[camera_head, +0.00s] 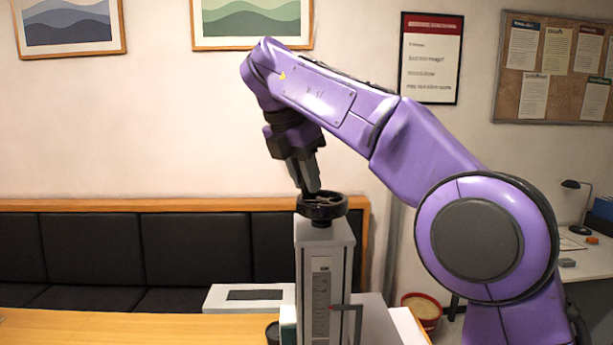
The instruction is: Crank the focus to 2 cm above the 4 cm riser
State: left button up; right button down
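The laser marker's column (343,251) stands upright on the table, with a scale (321,290) on its front face. A red mark shows beside the scale, but its figures are too small to read. A black crank wheel (322,208) sits on top of the column. My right gripper (312,190) points down at the wheel from above, its fingertips at the wheel's upper side. The fingers look close together; whether they hold a knob or handle is hidden. The riser cannot be made out for sure. My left gripper is not in view.
A white box with a dark panel (222,298) stands left of the column. A small dark cup (272,332) is at the column's foot. The wooden table (120,328) is clear at left. A black bench (100,250) lines the wall.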

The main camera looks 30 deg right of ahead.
dwell(0.3)
jog(key=shift+n, duration=0.3)
